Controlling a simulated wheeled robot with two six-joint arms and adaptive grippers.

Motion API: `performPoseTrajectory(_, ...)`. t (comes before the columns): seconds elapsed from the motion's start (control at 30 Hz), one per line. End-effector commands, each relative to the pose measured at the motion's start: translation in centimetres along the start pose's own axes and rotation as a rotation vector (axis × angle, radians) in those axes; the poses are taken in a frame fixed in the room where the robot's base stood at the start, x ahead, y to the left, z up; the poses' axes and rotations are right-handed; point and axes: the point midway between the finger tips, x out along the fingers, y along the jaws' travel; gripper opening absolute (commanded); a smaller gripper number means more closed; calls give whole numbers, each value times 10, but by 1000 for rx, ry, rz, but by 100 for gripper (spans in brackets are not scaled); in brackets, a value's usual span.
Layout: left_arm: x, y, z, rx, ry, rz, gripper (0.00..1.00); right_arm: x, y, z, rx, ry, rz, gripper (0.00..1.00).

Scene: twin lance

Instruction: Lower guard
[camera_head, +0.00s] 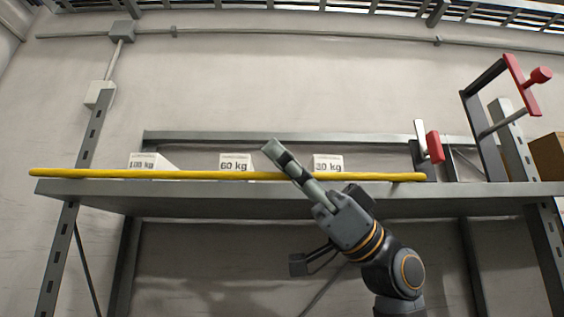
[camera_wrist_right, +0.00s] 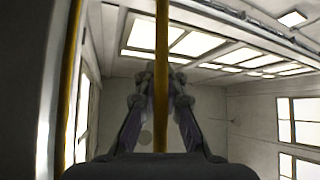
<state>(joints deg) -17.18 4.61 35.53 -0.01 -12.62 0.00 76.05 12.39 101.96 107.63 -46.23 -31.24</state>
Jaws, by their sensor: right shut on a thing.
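A long yellow bar (camera_head: 120,174), probably the guard, lies nearly level along the top of the shelf's front edge. Its right end is by a small red-handled lever (camera_head: 434,147). My right gripper (camera_head: 278,158) reaches up from below and crosses the bar near its middle. In the right wrist view a yellow bar (camera_wrist_right: 161,50) runs between the fingers of the right gripper (camera_wrist_right: 160,95), which is shut on it. A second yellow strip (camera_wrist_right: 72,80) shows at left there; I cannot tell what it is. My left gripper is not in view.
The grey shelf (camera_head: 200,195) carries several white weight signs, including a 60 kg sign (camera_head: 234,163) and a 30 kg sign (camera_head: 328,163). A tall frame with a red handle (camera_head: 522,85) stands at the right, beside a brown box (camera_head: 549,157).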

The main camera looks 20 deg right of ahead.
Motion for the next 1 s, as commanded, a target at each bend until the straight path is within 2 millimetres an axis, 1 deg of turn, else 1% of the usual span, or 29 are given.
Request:
performPoseTrajectory(0.1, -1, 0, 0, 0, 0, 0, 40, 0, 3, 0, 1, 0, 7, 0)
performPoseTrajectory(0.13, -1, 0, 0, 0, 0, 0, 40, 0, 3, 0, 1, 0, 7, 8)
performPoseTrajectory(0.3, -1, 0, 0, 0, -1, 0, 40, 0, 2, 0, 1, 0, 5, 31)
performPoseTrajectory(0.33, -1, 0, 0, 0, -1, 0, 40, 0, 2, 0, 1, 0, 4, 34)
performPoseTrajectory(0.57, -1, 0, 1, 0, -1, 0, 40, 0, 1, 0, 0, 1, 2, 34)
performPoseTrajectory(0.67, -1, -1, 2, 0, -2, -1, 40, -4, 1, 0, -1, 0, 3, 34)
performPoseTrajectory(0.77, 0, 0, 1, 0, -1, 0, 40, -18, 2, 1, 0, -3, 6, 34)
performPoseTrajectory(1.0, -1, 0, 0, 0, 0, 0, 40, -77, 3, 2, 2, -8, 11, 34)
